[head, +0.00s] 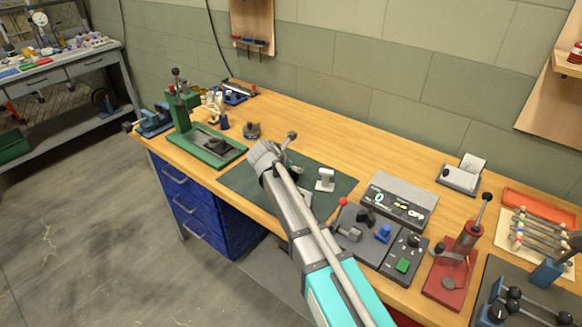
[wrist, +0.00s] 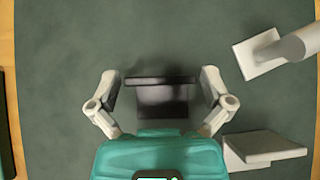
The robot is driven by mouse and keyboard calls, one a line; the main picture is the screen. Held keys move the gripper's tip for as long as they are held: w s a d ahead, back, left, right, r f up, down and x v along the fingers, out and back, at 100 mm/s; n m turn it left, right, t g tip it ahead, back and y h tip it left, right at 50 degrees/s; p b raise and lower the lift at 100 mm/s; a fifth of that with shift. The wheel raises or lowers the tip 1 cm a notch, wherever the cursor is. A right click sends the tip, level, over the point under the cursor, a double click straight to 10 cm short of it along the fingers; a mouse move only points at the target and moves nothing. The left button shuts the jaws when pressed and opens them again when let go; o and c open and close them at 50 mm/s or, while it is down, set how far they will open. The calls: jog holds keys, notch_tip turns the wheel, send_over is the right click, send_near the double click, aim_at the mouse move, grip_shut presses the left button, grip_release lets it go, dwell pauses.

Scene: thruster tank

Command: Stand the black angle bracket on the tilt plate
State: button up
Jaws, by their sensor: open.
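The black angle bracket (wrist: 163,97) is on the dark green mat in the wrist view, with a raised edge along its far side and a dark face nearer me. My gripper (wrist: 161,84) is open, with one finger on each side of the bracket and narrow gaps at its ends. The fingers do not appear closed on it. In the head view my arm hides the bracket and my fingertips. A grey stand with a pale tilted plate (head: 473,164), which looks like the tilt plate, is at the back right of the bench.
A white post on a square base (head: 325,180) is on the green mat (head: 333,203); its base also shows in the wrist view (wrist: 255,58). A pale angled piece (wrist: 262,150) lies right of my gripper. A grey display unit (head: 400,198) and a red press (head: 455,265) stand rightward.

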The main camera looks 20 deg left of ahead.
jog(key=shift+r, duration=0.1)
jog(key=shift+p+v, duration=0.75)
jog(key=shift+v, duration=0.05)
jog(key=p+v, duration=0.7)
jog(key=v, duration=0.3)
jog(key=shift+s, duration=0.2)
jog(key=s+f+t+b, duration=0.1)
jog(key=b, duration=0.2)
jog(key=f+b, duration=0.2)
jog(key=s+a+f+t+h+b, duration=0.1)
jog(key=f+b, duration=0.1)
jog(key=b, duration=0.1)
jog(key=shift+s+t+b, duration=0.3)
jog(key=shift+s+a+f+t+b, duration=0.15)
jog(key=shift+s+f+t+b, duration=0.35)
jog(key=shift+b, duration=0.65)
jog(key=shift+s+a+t+h+b, duration=0.2)
jog(key=shift+t+h+b, duration=0.1)
jog(key=shift+b, duration=0.25)
